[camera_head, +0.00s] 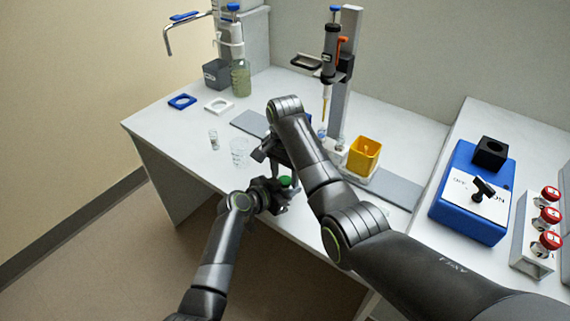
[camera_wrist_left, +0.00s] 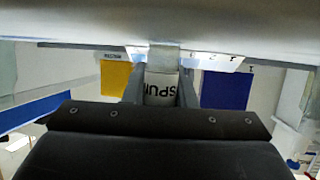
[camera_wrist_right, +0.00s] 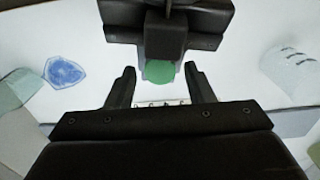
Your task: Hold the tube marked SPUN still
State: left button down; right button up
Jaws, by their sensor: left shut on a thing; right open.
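The tube marked SPUN (camera_wrist_left: 160,88) is white where the dark lettering shows in the left wrist view. It sits between the fingers of my left gripper (camera_wrist_left: 161,80), which is shut on it. In the head view its green cap (camera_head: 285,181) shows beside my left gripper (camera_head: 272,192), near the bench's front edge. My right gripper (camera_head: 277,168) is just above and behind it, partly hidden by its own arm. In the right wrist view my right gripper (camera_wrist_right: 160,67) is open, with the green cap (camera_wrist_right: 160,73) between its fingertips and a gap on each side.
A clear beaker (camera_head: 239,152) and a small vial (camera_head: 213,140) stand left of the grippers. A pipette stand (camera_head: 346,80) and yellow bin (camera_head: 363,155) stand behind and right. A blue device (camera_head: 468,214) is at far right. The bench's left front is clear.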

jog(key=shift+f, duration=0.25)
jog(key=c, duration=1)
jog(key=shift+n, duration=1.7)
jog(key=o, duration=1.1)
jog(key=shift+c, duration=0.2)
